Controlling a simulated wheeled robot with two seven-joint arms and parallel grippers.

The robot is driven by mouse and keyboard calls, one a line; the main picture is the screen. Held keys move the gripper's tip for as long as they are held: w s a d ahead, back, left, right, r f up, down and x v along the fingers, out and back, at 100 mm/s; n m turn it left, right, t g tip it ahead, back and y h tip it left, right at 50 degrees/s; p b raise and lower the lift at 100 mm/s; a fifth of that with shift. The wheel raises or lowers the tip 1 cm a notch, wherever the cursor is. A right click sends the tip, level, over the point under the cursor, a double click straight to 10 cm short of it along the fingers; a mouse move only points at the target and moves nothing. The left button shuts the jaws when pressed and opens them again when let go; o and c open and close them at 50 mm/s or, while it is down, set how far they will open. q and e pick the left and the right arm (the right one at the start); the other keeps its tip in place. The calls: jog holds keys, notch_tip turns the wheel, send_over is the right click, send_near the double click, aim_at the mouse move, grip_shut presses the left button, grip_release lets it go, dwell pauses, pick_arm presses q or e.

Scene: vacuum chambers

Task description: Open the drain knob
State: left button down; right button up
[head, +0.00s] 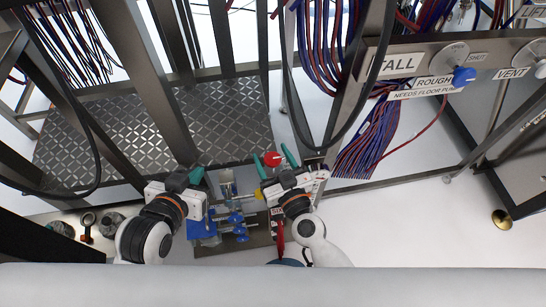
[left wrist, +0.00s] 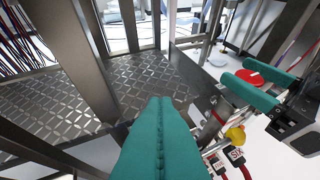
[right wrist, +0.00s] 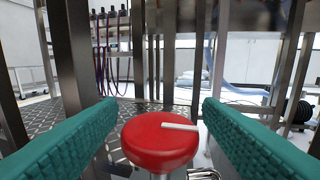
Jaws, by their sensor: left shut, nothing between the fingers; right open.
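A round red knob (head: 272,159) with a white bar on top stands upright low in the middle of the head view. It fills the lower middle of the right wrist view (right wrist: 160,140) and shows at the right in the left wrist view (left wrist: 268,72). My right gripper (head: 272,155) is open, with one green finger on each side of the knob. In the right wrist view gaps show between the knob and both fingers. I cannot read a drain label on it. My left gripper (head: 193,176) is shut and empty, left of the knob; its fingers meet in the left wrist view (left wrist: 158,103).
Blue-handled valves (head: 238,218) and a yellow knob (head: 258,194) sit between my grippers. A panel (head: 435,72) with labelled knobs, one blue (head: 464,76), is at upper right. Metal frame posts and hanging cables (head: 368,135) surround the textured metal floor plate (head: 110,125).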

jog(key=c, duration=1)
jog(key=shift+o, duration=0.2)
